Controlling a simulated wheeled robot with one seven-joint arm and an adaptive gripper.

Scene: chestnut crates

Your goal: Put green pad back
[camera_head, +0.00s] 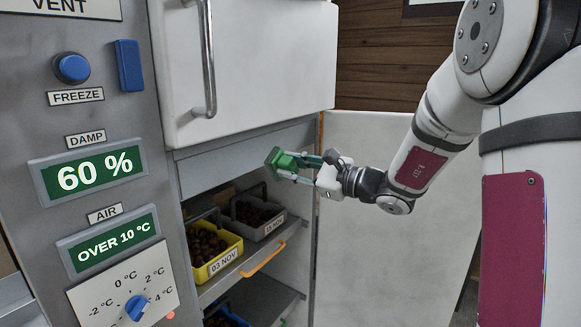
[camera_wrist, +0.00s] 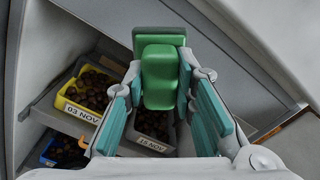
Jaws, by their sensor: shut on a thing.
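The green pad (camera_head: 287,161) is a small block with a darker, wider plate at its far end. My gripper (camera_head: 307,168) is shut on it and holds it in the air in front of the open cabinet, below the upper white door. In the wrist view the green pad (camera_wrist: 159,78) sits between the two teal-padded fingers of my gripper (camera_wrist: 160,84). The dark plate end points away from my wrist. A blue pad (camera_head: 129,66) sits on the grey control panel (camera_head: 120,120), right of the blue FREEZE button (camera_head: 72,68).
A yellow crate (camera_head: 226,261) labelled 03 NOV and a grey crate (camera_head: 262,233), both with chestnuts, stand on a shelf with an orange handle (camera_head: 263,257). A blue crate (camera_head: 228,318) is below. The upper door (camera_head: 262,60) is shut; a lower door (camera_head: 390,250) stands open.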

